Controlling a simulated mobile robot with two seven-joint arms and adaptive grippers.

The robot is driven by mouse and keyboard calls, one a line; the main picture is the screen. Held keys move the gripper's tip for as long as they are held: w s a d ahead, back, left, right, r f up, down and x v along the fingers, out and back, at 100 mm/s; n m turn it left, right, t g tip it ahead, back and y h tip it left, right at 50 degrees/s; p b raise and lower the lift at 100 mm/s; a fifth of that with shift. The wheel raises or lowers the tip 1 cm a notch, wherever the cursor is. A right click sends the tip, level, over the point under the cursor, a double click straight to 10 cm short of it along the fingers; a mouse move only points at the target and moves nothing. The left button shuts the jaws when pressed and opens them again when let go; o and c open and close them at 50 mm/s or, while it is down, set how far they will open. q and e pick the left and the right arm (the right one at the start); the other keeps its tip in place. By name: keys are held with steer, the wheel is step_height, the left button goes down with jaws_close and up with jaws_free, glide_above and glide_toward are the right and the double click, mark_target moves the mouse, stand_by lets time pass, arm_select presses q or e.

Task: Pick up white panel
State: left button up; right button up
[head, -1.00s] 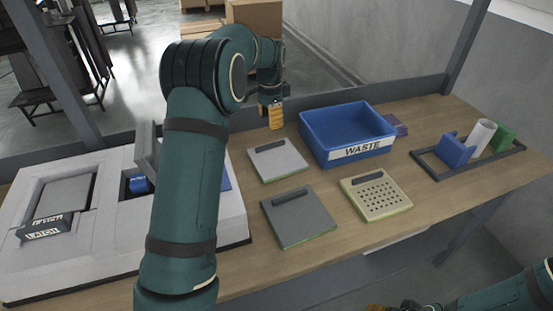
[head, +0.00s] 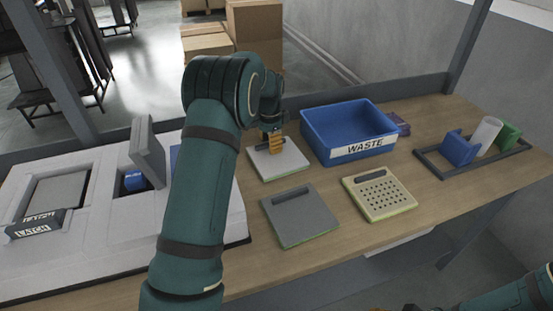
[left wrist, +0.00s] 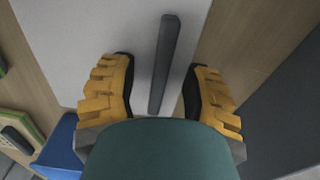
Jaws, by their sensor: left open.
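The white panel (head: 288,166) is a flat, light square plate with a dark bar handle, lying on the wooden table left of the blue bin. My left gripper (head: 276,147) is above its handle side in the head view. In the left wrist view the open yellow fingers (left wrist: 160,78) stand on either side of the dark handle (left wrist: 165,62), with a gap on both sides. The white panel (left wrist: 95,35) fills much of that view. My right gripper (head: 376,308) shows only as a sliver at the bottom edge; its fingers are hidden.
A blue WASTE bin (head: 348,130) stands right of the panel. A grey panel (head: 300,220) and a yellow perforated panel (head: 380,197) lie in front. A dark frame (head: 430,165) holds blue, white and green parts. A white fixture (head: 100,240) stands left.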

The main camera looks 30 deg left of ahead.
arm_select(q)
jaws_close()
steer(key=shift+r, duration=0.1)
